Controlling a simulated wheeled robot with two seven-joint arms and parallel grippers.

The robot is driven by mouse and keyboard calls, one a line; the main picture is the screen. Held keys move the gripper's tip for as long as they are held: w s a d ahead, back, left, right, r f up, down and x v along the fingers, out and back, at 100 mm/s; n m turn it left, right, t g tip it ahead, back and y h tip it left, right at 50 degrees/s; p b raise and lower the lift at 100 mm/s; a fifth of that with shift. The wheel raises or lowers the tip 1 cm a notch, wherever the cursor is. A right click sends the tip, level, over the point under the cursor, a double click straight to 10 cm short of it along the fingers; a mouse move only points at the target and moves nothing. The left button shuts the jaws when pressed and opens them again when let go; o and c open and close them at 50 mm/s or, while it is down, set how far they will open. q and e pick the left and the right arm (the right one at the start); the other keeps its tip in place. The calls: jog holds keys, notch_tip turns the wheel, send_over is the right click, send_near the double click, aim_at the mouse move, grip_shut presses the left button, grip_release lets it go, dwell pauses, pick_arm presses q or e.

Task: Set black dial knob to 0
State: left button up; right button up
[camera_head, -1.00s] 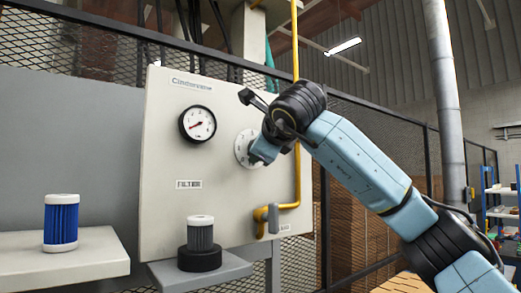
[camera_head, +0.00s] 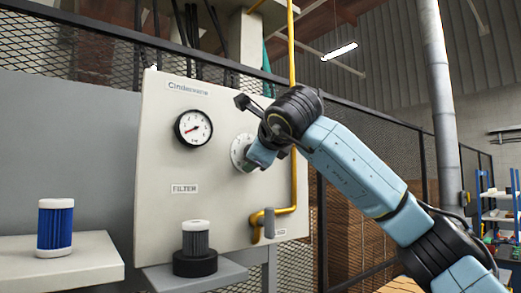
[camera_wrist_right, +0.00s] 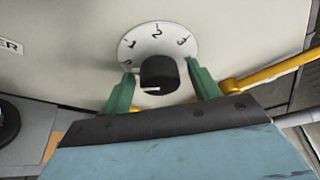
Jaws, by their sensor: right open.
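The black dial knob (camera_wrist_right: 158,75) sticks out from a white round dial plate (camera_wrist_right: 152,40) marked 1, 2 and 3, with another mark at the left partly covered. A white line on the knob's face points left in the right wrist view. In the head view the dial plate (camera_head: 240,152) is on the beige panel, and my wrist hides the knob. My right gripper (camera_wrist_right: 161,73) is open, with one green finger on each side of the knob. Whether the fingers touch it I cannot tell. My left gripper is not in view.
The beige panel (camera_head: 160,225) also carries a pressure gauge (camera_head: 193,128), left of the dial. A blue filter (camera_head: 56,227) and a grey filter (camera_head: 195,240) stand on shelves.

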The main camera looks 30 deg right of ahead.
jog(key=b+v, duration=0.4)
jog(key=v, duration=0.9)
jog(key=shift+s, duration=0.15)
